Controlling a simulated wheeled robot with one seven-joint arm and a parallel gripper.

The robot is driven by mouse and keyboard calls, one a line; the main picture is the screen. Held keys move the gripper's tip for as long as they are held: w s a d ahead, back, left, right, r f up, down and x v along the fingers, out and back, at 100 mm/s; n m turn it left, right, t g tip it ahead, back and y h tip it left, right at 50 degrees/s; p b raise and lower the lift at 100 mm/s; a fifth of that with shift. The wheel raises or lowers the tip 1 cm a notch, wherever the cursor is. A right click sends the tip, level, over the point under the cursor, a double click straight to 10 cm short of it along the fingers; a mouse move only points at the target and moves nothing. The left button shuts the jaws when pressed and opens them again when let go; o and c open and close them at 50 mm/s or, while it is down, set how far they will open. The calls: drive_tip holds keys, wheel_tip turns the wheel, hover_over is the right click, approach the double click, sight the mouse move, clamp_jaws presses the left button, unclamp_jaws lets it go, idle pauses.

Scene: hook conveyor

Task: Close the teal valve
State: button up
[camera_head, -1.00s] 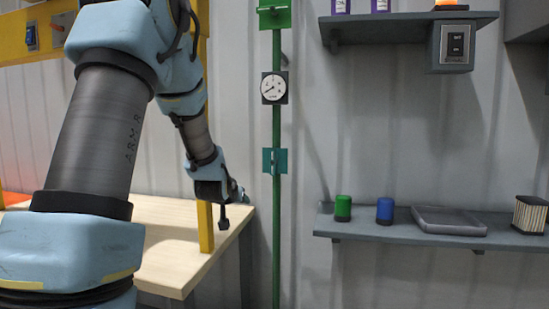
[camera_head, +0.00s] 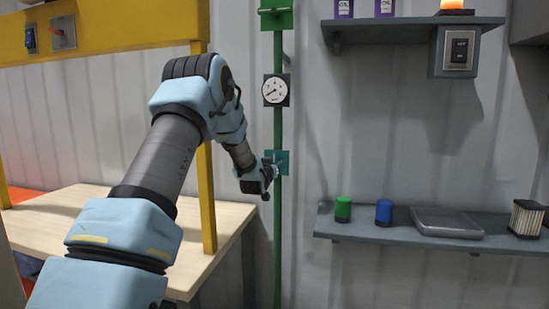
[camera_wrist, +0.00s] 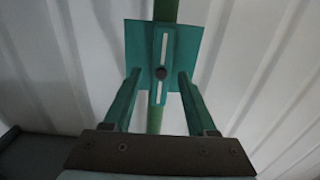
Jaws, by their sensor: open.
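The teal valve (camera_head: 284,158) is a square teal plate on the upright green pipe, partly hidden behind my gripper in the head view. In the wrist view, the valve plate (camera_wrist: 138,42) carries a narrow upright strip with pale marks and a dark round centre. My gripper (camera_head: 270,176) is at the left and front of the valve in the head view. In the wrist view, my gripper (camera_wrist: 160,76) is open, with one finger on each side of the strip's lower part. I cannot tell whether the fingertips touch the plate.
The green pipe (camera_head: 277,225) runs up the wall, with a round gauge (camera_head: 276,90) above the valve. A wooden table (camera_head: 70,225) and a yellow post (camera_head: 207,200) stand to the left. A lower shelf (camera_head: 345,232) with green and blue cylinders is to the right.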

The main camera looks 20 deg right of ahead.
drive_tip(key=shift+x, duration=0.85)
clamp_jaws()
